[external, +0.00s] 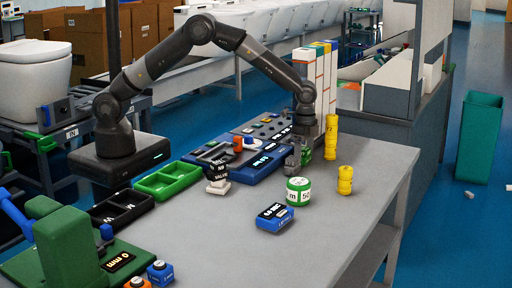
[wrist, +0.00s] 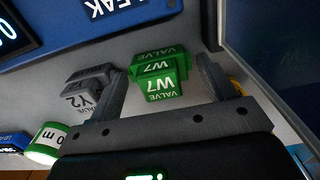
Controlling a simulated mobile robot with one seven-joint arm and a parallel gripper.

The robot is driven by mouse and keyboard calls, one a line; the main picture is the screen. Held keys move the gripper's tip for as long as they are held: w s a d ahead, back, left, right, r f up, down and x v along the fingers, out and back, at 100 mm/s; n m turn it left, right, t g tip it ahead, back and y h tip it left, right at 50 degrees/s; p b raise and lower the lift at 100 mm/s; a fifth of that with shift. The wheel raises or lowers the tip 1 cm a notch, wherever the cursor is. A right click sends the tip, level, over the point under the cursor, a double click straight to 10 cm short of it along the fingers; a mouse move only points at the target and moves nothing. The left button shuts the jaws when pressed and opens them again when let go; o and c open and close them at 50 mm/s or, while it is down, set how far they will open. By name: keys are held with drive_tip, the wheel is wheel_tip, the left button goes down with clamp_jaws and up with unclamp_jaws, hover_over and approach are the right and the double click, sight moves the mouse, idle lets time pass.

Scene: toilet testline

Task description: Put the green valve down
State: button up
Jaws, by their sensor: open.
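The green valve (wrist: 160,80), marked "VALVE W7", is between the fingers of my gripper (wrist: 165,95) in the wrist view. Gaps show between it and both fingers, and it appears to rest on the grey tabletop. In the external view, my gripper (external: 299,152) is low at the back of the table, and part of the green valve (external: 306,156) shows beside it. My gripper is open. A grey valve (wrist: 85,92), marked "VALVE Y2", is just outside the left finger in the wrist view, partly hidden by that finger.
A blue leak tester (external: 258,166) stands left of my gripper. Tall boxes (external: 308,75) stand behind it. Yellow stacked parts (external: 331,138) are to the right. A green-and-white tape roll (external: 298,191) and a blue device (external: 274,217) lie in front. The front right tabletop is clear.

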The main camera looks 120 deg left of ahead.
sight(304, 149)
wheel_tip(304, 149, up, 12)
drive_tip(key=s+d+r+t, duration=0.1)
drive_tip(key=s+d+r, duration=0.4)
drive_tip(key=d+r, duration=0.55)
drive_tip(key=s+d+r+t, duration=0.2)
drive_tip(key=s+d+r, duration=0.2)
drive_tip(key=s+d, duration=0.45)
drive_tip(key=s+d+r+t, duration=0.1)
drive_tip(key=s+d+r, duration=0.45)
drive_tip(key=s, duration=0.55)
drive_tip(key=s+d+f, duration=0.2)
drive_tip(key=s, duration=0.4)
drive_tip(key=s+d+f+t, duration=0.1)
drive_tip(key=s+d+f, duration=0.1)
drive_tip(key=s, duration=0.4)
drive_tip(key=shift+d+f+t, duration=0.25)
drive_tip(key=shift+d+t, duration=0.05)
drive_tip(key=shift+d, duration=0.45)
